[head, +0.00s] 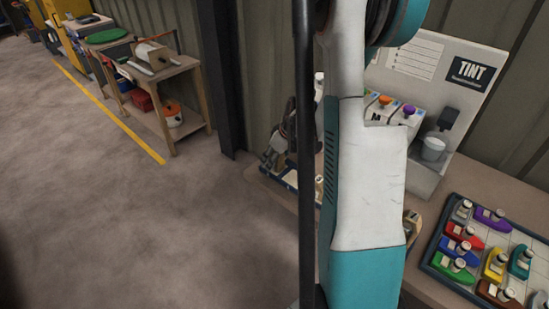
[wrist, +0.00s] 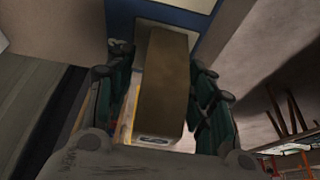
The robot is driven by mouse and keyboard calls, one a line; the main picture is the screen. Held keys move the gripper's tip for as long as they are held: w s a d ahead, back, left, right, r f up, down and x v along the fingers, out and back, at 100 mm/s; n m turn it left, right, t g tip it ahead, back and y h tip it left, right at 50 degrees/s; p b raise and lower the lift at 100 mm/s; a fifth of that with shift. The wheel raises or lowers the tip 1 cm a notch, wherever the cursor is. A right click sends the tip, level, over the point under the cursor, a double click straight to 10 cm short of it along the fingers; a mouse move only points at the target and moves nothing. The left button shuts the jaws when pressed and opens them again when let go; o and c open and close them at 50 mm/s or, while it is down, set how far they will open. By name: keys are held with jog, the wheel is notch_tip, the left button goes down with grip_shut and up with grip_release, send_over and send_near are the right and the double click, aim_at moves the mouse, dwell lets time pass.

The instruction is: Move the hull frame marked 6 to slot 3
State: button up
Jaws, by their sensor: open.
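In the wrist view, my gripper (wrist: 160,70) has its two dark green fingers spread on either side of a brown block-like piece (wrist: 166,75). A pale end with a dark mark faces the camera; I cannot read a 6 there. A blue-edged surface (wrist: 190,17) with a pale area lies beyond the piece. In the head view, my gripper (head: 272,152) is at the bench's left end, above a blue-edged tray (head: 287,178). My arm and a dark post hide much of that spot. No slot number is legible.
At right, a tray (head: 447,273) holds several coloured boat-shaped pieces with pale tops. Behind stands a TINT panel (head: 470,72) with coloured knobs and a white cup (head: 432,149). A wooden workbench (head: 160,75) stands at the back left. The floor (head: 130,220) at left is clear.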

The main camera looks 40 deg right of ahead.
jog(key=p+v, duration=0.4)
jog(key=v, duration=0.8)
jog(key=shift+r, duration=0.2)
jog(key=shift+w, duration=0.1)
